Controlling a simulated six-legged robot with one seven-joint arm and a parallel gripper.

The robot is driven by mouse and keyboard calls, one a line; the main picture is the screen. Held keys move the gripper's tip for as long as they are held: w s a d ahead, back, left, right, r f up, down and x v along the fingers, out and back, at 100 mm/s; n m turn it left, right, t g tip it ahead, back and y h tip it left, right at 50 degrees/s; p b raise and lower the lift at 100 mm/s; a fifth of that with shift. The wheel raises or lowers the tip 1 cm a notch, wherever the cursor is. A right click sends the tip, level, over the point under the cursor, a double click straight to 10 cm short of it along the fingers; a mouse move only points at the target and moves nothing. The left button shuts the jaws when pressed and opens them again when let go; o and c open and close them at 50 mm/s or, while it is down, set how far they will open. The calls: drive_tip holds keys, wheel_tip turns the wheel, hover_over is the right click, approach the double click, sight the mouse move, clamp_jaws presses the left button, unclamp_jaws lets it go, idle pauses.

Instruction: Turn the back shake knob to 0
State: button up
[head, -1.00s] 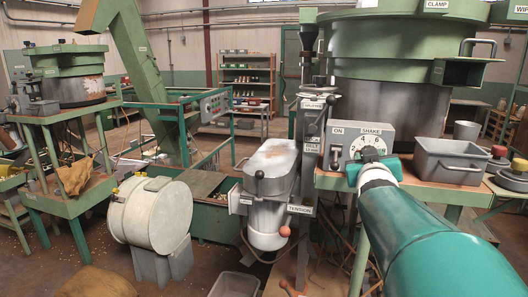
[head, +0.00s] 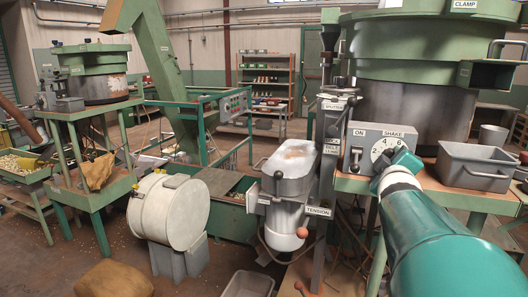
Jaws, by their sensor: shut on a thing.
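A grey control box (head: 350,156) labelled ON and SHAKE stands on the table edge under the big green hopper at the right. Its white dial (head: 379,155) shows the figures 2, 4 and 6; the rest is covered by my gripper. My teal gripper (head: 399,162) is at the dial's right side, in front of the box, shut on the shake knob. The knob and the fingertips are hidden, so the setting cannot be read. A smaller hopper (head: 100,90) stands far left with a grey box (head: 47,98) beside it.
A grey bin (head: 478,166) stands just right of my gripper on the same table. A white drum (head: 165,209) and a sack (head: 113,279) are on the floor.

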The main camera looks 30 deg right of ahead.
drive_tip(key=shift+f, duration=0.1)
idle(0.4)
drive_tip(key=o, duration=1)
